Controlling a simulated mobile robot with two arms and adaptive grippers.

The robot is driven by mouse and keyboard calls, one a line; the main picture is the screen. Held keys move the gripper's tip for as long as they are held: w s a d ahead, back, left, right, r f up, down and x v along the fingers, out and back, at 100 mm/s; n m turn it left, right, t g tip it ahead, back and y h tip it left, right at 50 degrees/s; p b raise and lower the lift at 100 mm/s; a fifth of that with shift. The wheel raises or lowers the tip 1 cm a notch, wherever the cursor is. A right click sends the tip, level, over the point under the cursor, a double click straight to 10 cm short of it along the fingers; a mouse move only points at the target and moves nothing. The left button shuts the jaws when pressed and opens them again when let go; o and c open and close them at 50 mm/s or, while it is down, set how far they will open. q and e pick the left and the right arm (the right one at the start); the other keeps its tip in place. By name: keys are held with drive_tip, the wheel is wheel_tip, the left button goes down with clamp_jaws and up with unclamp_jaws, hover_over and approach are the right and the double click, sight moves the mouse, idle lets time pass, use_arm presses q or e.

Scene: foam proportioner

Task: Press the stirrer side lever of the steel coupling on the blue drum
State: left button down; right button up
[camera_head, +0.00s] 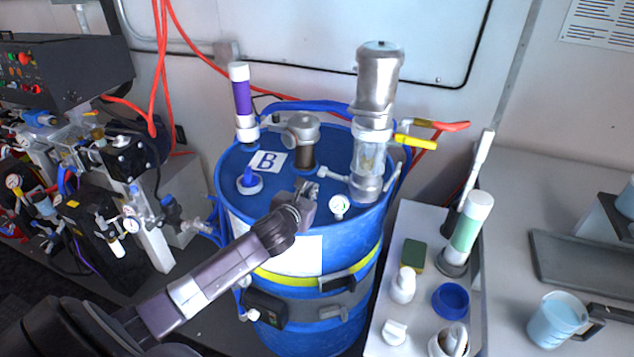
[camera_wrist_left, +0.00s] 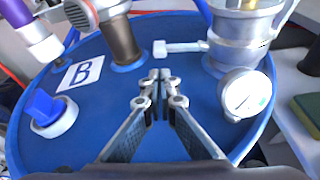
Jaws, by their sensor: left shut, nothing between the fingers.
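The blue drum (camera_head: 330,235) stands in the middle of the head view, with a "B" label on its lid. The steel coupling (camera_head: 368,188) sits at the foot of the tall steel pump; it shows at upper right in the left wrist view (camera_wrist_left: 237,45). Its stirrer side lever (camera_head: 329,174) points left toward the stirrer (camera_head: 302,132); the lever's pale handle (camera_wrist_left: 178,47) lies just beyond my fingertips in the wrist view. My left gripper (camera_head: 313,186) is shut and empty over the lid, seemingly apart from the lever. My right gripper is not in view.
A pressure gauge (camera_head: 339,204) stands just right of my left gripper. A purple-banded cylinder (camera_head: 242,98) and blue cap (camera_head: 249,181) are left on the lid. A yellow handle (camera_head: 415,143) is right of the pump. A white cart (camera_head: 410,230) with bottles stands right.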

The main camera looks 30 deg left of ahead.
sight(334, 175)
use_arm(q)
drive_tip(key=shift+x, duration=2.8)
